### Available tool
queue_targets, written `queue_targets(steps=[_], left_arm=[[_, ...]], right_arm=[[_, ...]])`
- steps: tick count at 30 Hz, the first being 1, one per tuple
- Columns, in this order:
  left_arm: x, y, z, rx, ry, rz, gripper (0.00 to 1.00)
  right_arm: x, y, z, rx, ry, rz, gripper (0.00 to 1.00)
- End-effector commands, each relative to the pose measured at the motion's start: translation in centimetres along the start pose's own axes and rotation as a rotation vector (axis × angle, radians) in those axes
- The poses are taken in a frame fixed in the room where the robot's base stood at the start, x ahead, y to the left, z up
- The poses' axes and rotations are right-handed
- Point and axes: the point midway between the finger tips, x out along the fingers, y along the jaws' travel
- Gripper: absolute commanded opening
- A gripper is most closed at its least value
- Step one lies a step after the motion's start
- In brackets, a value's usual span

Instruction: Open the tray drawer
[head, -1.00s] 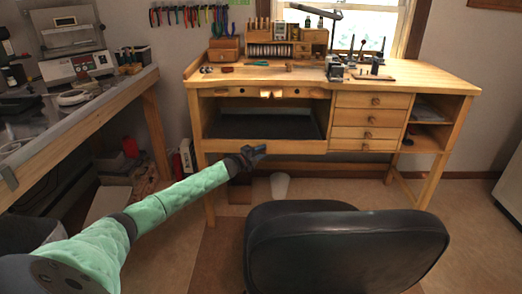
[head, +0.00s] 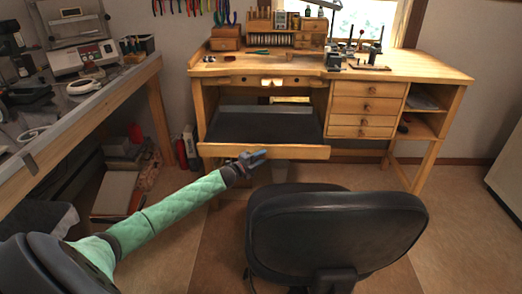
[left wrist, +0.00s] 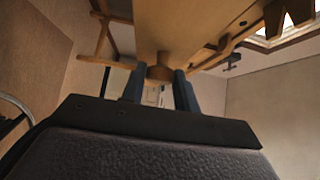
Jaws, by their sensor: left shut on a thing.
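The tray drawer (head: 300,152) of the wooden workbench is pulled part way out, with its wooden front standing forward of the bench and its dark tray bottom (head: 240,126) showing. My left gripper (head: 257,156) is at the drawer front, left of its middle. In the left wrist view, its two blue-grey fingers (left wrist: 160,88) are shut on a round wooden knob (left wrist: 160,73) under a wooden panel. The knob is hidden by the gripper in the head view. My right gripper is not in view.
A black chair (head: 335,232) stands close in front of the bench, right of my left arm. A metal-topped side table (head: 75,105) is on the left. Small drawers (head: 365,105) are right of the tray. Tools stand on the benchtop.

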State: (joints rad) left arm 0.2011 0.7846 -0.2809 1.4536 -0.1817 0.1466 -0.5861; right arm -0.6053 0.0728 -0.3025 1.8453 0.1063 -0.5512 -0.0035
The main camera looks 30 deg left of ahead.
Motion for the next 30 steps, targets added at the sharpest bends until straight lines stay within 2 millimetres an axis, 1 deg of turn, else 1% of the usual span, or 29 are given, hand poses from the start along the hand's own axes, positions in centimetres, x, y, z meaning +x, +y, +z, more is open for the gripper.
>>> queue_targets(steps=[3,9,16,21,22,23,24,25,30], left_arm=[[-0.9,0.1,-0.9,-0.001,0.001,0.002,0.0],[-1.5,0.1,-1.5,-0.001,0.0,0.001,0.0],[-1.6,0.2,-1.6,0.0,0.0,0.001,0.0],[-1.6,0.2,-1.5,0.0,0.0,0.002,0.0],[-1.6,0.2,-1.5,0.0,-0.001,0.002,0.36],[-1.6,0.2,-1.5,0.0,-0.001,0.001,0.42],[-1.6,0.1,-1.5,0.0,0.0,0.001,0.5],[-1.5,0.1,-1.5,0.0,0.0,0.001,0.51],[-1.5,0.1,-1.5,0.0,0.0,0.0,0.51]], right_arm=[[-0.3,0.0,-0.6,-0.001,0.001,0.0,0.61],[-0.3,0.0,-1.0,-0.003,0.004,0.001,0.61],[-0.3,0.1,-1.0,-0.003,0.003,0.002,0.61],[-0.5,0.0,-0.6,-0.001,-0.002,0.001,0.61],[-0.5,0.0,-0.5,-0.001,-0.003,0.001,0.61],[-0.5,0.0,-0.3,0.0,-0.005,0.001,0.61],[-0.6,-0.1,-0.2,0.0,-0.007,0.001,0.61],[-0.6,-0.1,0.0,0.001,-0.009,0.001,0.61],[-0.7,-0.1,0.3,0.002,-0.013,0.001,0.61]])
